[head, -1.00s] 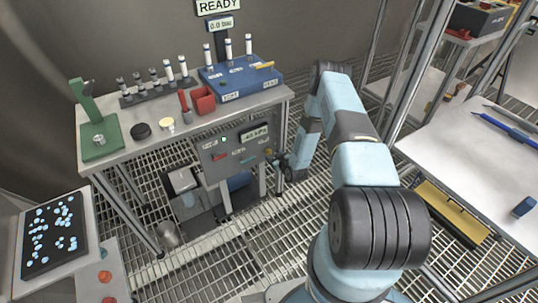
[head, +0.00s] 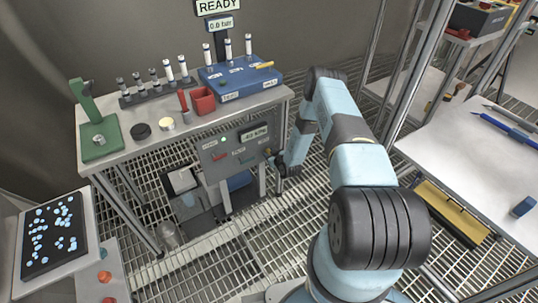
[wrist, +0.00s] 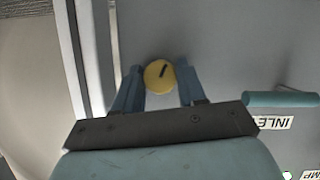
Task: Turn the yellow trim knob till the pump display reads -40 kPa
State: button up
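The yellow trim knob (wrist: 159,75) is on the grey panel face in the wrist view, its dark pointer line tilted up to the right. In the head view my gripper (head: 272,164) is small and partly hidden at the right edge of the pump panel (head: 216,166). The pump display (head: 254,134) shows a minus reading in the forties or at forty kPa; its last digit is too blurred to be sure.
A teal lever handle (wrist: 282,99) by an INLET label is right of the knob. The panel hangs under a bench (head: 130,155) with a blue box (head: 240,80) and vials on top. A metal rack post (head: 408,75) and a white table (head: 470,150) are to the right.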

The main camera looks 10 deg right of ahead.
jog(key=c, duration=0.6)
jog(key=shift+m+y, duration=0.4)
jog(key=o, duration=1.1)
jog(key=shift+c, duration=0.2)
jog(key=v, duration=1.3)
jog(key=shift+s+r, duration=0.2)
jog(key=shift+s, duration=0.1)
